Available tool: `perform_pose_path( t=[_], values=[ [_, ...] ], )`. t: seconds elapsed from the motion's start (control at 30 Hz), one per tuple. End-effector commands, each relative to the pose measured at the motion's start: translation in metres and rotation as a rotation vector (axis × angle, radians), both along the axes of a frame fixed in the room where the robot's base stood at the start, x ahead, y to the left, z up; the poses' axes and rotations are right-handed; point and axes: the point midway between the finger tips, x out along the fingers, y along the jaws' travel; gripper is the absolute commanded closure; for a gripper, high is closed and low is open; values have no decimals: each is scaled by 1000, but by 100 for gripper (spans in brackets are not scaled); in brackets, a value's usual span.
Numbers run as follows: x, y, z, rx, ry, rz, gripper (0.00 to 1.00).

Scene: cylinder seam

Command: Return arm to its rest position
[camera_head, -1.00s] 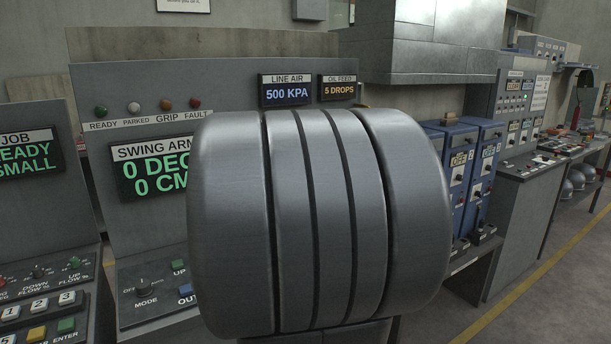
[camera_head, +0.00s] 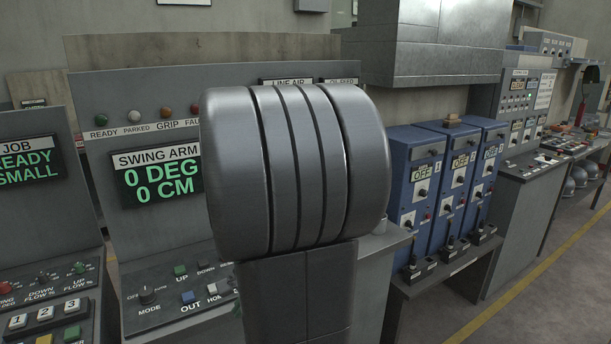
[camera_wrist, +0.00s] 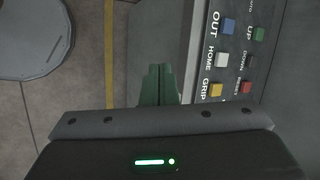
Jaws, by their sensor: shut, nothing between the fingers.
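My gripper (camera_wrist: 160,75) shows in the wrist view, its green fingers together with nothing between them. It hangs over the floor close beside the edge of the swing arm console's button panel (camera_wrist: 235,75), apart from the buttons as far as I can see. Left of the arm, the swing arm display (camera_head: 157,182) reads 0 DEG and 0 CM.
The swing arm console (camera_head: 155,250) is close on the left, with the job console (camera_head: 35,220) beyond it. Blue cabinets (camera_head: 415,180) reading OFF stand right of my arm on a bench. Open floor (camera_head: 560,300) with a yellow line lies at the right.

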Motion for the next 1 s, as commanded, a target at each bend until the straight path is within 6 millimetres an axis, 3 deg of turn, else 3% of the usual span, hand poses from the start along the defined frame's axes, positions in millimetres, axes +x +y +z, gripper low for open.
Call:
perform_pose_path(
  t=[0.13, 0.4, 1.0],
  values=[
    [14, 13, 15, 45, -26, -49, 100],
    [15, 33, 9, 109, 0, -87, 100],
    [10, 25, 12, 97, -28, -64, 100]
  ],
)
